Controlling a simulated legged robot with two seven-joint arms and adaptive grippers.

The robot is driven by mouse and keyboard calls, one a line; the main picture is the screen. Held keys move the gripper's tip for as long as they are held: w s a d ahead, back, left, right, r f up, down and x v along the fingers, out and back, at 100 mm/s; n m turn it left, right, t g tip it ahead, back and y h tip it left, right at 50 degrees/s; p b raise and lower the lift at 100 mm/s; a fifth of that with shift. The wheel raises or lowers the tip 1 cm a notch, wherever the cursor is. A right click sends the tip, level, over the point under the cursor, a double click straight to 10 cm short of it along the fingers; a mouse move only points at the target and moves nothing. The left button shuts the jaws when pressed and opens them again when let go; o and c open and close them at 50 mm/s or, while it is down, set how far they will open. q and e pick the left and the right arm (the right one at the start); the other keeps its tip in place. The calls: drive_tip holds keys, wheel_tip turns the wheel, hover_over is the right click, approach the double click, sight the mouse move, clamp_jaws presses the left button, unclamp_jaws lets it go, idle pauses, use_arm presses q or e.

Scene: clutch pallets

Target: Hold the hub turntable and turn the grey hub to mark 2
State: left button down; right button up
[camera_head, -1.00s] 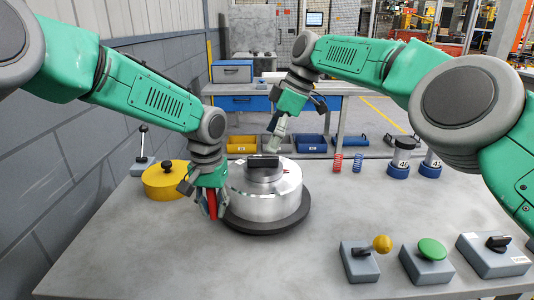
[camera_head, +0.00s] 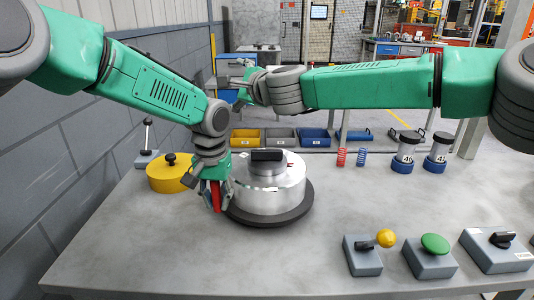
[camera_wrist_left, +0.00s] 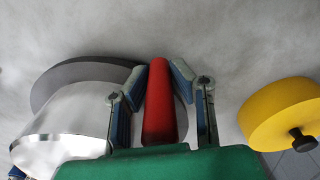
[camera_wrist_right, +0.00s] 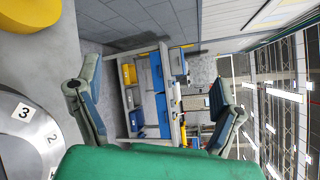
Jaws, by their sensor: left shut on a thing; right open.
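The hub turntable has a dark round base (camera_head: 268,219) on the table, with a shiny grey hub (camera_head: 270,196) on it. A black grip bar (camera_head: 267,155) stands on top of the hub. My left gripper (camera_head: 213,198) is shut on the red handle (camera_wrist_left: 160,105) at the left side of the turntable. My right gripper (camera_head: 228,78) is open and empty, up behind and left of the hub, apart from it. In the right wrist view, number plates 3 (camera_wrist_right: 24,113) and 2 (camera_wrist_right: 51,141) show on the hub; part of it is cut off.
A yellow drum with a black knob (camera_head: 170,174) stands left of my left gripper. A lever box (camera_head: 147,158) is behind it. Switch boxes, including a green button (camera_head: 434,243), line the front right. Springs and dark-topped cylinders (camera_head: 405,150) stand at the back right.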

drive_tip(key=s+d+f+m+t+h, duration=0.1)
drive_tip(key=s+d+f+m+h, duration=0.35)
drive_tip(key=m, duration=0.95)
drive_tip(key=m+h, duration=0.5)
approach(267, 153)
drive_tip(key=shift+g, duration=0.4)
drive_tip(key=x, duration=1.1)
drive_tip(key=shift+w+r, duration=0.1)
drive_tip(key=shift+r, duration=0.15)
drive_tip(key=shift+y, duration=0.25)
drive_tip(key=c, duration=1.1)
